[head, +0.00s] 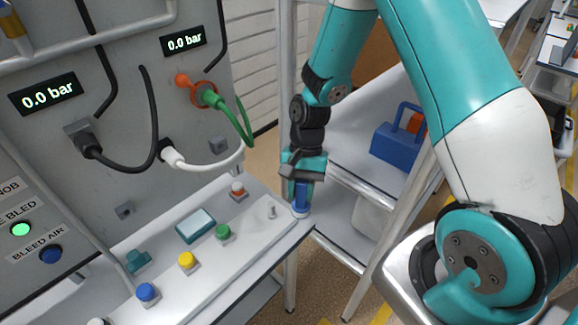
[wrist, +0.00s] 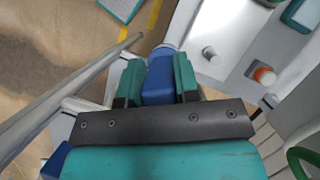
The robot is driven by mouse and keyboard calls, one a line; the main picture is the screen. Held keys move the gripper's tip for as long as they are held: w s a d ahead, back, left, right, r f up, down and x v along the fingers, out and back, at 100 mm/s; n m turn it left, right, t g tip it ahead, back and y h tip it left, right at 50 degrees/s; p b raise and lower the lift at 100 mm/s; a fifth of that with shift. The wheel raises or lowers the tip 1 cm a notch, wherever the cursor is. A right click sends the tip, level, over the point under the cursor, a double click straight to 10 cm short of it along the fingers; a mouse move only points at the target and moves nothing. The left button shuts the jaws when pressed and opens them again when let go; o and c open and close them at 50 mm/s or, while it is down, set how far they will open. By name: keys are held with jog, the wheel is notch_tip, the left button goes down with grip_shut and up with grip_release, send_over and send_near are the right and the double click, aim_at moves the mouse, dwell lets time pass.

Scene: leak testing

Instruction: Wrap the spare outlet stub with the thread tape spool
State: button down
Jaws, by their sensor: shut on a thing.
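My gripper (head: 303,181) points down at the right front corner of the bench, shut on a blue piece with a pale round lower end, which looks like the thread tape spool (head: 302,197). In the wrist view the spool (wrist: 158,88) sits between the two teal fingers of my gripper (wrist: 158,78). A short pale upright peg, likely the spare outlet stub (head: 271,212), stands on the bench just left of the spool. The peg also shows in the wrist view (wrist: 210,55), to the right of the fingers and apart from them. No tape on it can be made out.
Green (head: 223,231), yellow (head: 187,260) and blue (head: 147,292) buttons and a red-topped fitting (head: 237,189) stand on the bench. Hoses and two 0.0 bar displays are on the upright panel. A shelf rack with a blue toolbox (head: 399,147) stands close at right.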

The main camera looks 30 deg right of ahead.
aim_at(299, 208)
jog(key=shift+w+a+r, duration=0.1)
jog(key=shift+r, duration=0.05)
jog(key=shift+a, duration=0.15)
jog(key=shift+f+b, duration=2.1)
jog(key=shift+f, duration=1.45)
jog(key=shift+w+a+p, duration=0.15)
jog(key=shift+w+a, duration=0.35)
jog(key=shift+w, duration=0.3)
jog(key=shift+w+a+p, duration=0.15)
jog(key=shift+w+a, duration=0.3)
jog(key=shift+w, duration=0.3)
jog(key=shift+w+a, duration=0.3)
jog(key=shift+w, duration=0.1)
jog(key=shift+s+d, duration=0.1)
